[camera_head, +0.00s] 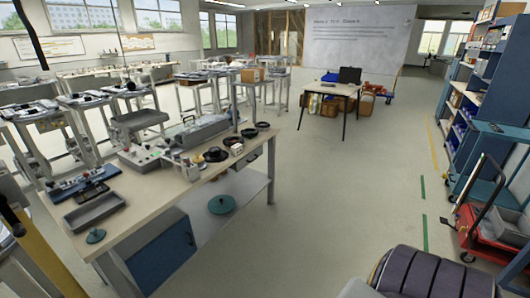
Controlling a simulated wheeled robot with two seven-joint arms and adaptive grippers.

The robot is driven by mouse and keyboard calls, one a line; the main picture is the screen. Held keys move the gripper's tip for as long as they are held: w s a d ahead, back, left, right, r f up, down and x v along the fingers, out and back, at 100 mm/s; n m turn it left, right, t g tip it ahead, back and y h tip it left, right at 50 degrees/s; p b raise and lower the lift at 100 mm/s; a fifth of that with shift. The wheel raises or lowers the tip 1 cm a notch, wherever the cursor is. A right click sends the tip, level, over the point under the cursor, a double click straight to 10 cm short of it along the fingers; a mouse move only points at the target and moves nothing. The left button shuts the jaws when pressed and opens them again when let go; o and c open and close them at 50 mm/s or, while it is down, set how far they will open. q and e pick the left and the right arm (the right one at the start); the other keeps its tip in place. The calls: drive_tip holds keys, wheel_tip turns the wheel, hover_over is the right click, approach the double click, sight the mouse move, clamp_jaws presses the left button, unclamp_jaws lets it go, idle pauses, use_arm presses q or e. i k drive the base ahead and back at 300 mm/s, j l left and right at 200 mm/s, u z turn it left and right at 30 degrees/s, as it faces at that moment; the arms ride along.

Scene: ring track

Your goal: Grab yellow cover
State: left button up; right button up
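I cannot make out a clear yellow cover in the head view. A yellow surface (45,262) shows at the lower left edge, cut off by the frame, and I cannot tell what it is. A teal round lid-like piece (96,236) lies on the front left corner of the near workbench (150,207). Another teal round piece (222,204) is lower, by the bench's shelf. Neither of my grippers can be made out in view.
The bench carries a grey tray (95,212), a machine (196,131), and dark rings (263,125). A red cart (480,232) and blue shelves (470,95) stand at the right. A black-legged table (332,90) stands farther back. The middle floor is clear.

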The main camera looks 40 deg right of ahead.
sight(198, 159)
drive_tip(key=l+z, duration=0.15)
drive_tip(key=z, duration=0.2)
drive_tip(key=l+z, duration=0.2)
drive_tip(key=z, duration=0.15)
drive_tip(key=l+z, duration=0.3)
drive_tip(key=i+u, duration=0.25)
drive_tip(key=i, duration=0.25)
drive_tip(key=i+l+u, duration=0.1)
drive_tip(key=i+u, duration=0.15)
drive_tip(key=i, duration=0.25)
drive_tip(key=i+l+u, duration=0.25)
drive_tip(key=i, duration=0.25)
drive_tip(key=i+l+u, duration=0.25)
drive_tip(key=i, duration=0.2)
